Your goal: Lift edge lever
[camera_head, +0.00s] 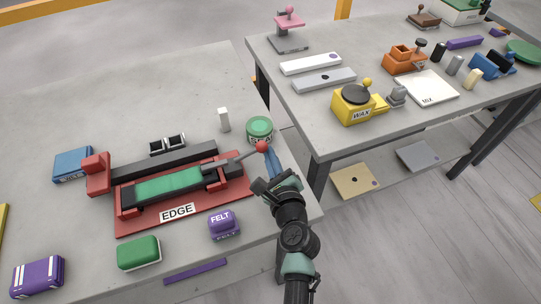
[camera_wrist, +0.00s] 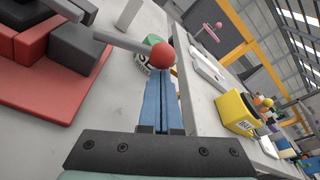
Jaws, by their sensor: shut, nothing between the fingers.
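The edge machine has a red base (camera_head: 141,219) with an "EDGE" label and a green strip along its top. Its lever (camera_head: 237,157) is a grey rod ending in a red ball knob (camera_head: 262,147), slanting up to the right. In the wrist view the knob (camera_wrist: 162,56) shows just past the fingertips, with the rod (camera_wrist: 110,38) running to the left. My gripper (camera_head: 268,151) is at the machine's right end, its blue fingers (camera_wrist: 162,95) shut together with nothing between them. The fingertips are close below the knob; whether they touch it I cannot tell.
A green-lidded tin (camera_head: 260,128) stands right behind the knob, and a small white block (camera_head: 223,119) behind the machine. A purple "FELT" block (camera_head: 224,224) and a green block (camera_head: 139,253) lie in front. A second table holds a yellow "WAX" device (camera_head: 357,107).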

